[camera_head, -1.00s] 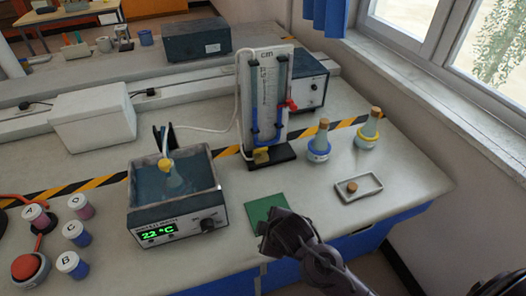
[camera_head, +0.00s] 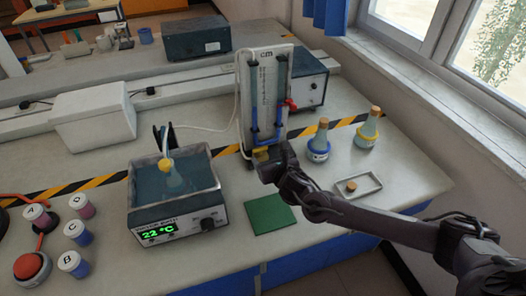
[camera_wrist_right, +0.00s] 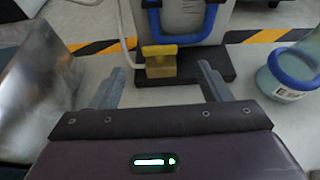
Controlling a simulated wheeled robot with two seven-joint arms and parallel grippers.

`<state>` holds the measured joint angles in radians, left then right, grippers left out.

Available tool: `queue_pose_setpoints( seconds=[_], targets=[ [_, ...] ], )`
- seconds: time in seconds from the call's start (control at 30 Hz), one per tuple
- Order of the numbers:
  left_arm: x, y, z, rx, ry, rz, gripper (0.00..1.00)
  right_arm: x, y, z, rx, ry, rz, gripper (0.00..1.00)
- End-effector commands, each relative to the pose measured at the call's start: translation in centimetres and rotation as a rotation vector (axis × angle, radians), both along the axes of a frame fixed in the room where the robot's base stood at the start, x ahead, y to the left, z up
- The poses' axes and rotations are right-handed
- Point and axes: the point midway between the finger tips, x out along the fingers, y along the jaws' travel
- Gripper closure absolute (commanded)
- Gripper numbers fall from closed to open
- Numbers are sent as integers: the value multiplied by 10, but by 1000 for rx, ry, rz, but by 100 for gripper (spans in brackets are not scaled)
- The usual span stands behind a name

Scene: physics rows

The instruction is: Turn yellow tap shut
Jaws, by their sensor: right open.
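The yellow tap (camera_wrist_right: 160,62) sits low on the front of the manometer stand, above its black base. It has a block with a flat handle lying crosswise on top. In the head view the yellow tap (camera_head: 261,155) is partly hidden by my right gripper (camera_head: 270,160). In the right wrist view my right gripper (camera_wrist_right: 160,85) is open, its two fingers to either side of the tap and a little short of it, with nothing between them. The manometer (camera_head: 268,95) stands upright with a blue U-tube on a white scale board. My left gripper does not show.
The water bath (camera_head: 178,200) reading 22 °C stands left of my arm. Blue-collared (camera_head: 319,145) and yellow-collared (camera_head: 367,130) flasks stand to the right. A small tray (camera_head: 360,187) with a cork and a green mat (camera_head: 269,214) lie in front. A striped tape runs behind.

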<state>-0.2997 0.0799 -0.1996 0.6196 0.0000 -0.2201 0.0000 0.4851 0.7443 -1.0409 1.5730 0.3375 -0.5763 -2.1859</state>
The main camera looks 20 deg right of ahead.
Motion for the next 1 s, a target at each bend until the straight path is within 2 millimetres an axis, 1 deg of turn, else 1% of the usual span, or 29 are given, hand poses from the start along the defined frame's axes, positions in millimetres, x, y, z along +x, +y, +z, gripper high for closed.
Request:
queue_pose_setpoints(
  seconds=[0.03,0.2,0.4,0.6,0.83,0.87,1.0],
  targets=[
    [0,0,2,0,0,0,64,7,1,-1,2,0,-3,29],
    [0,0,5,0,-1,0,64,31,2,-11,3,0,-2,29],
    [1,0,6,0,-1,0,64,50,3,-20,4,1,-3,29],
    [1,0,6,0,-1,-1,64,58,3,-24,4,2,-3,29],
    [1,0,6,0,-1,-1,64,58,3,-24,5,2,-2,29],
    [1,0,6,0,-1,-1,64,58,3,-24,5,2,-2,30],
    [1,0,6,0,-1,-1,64,58,3,-24,5,2,-2,49]
  ],
)
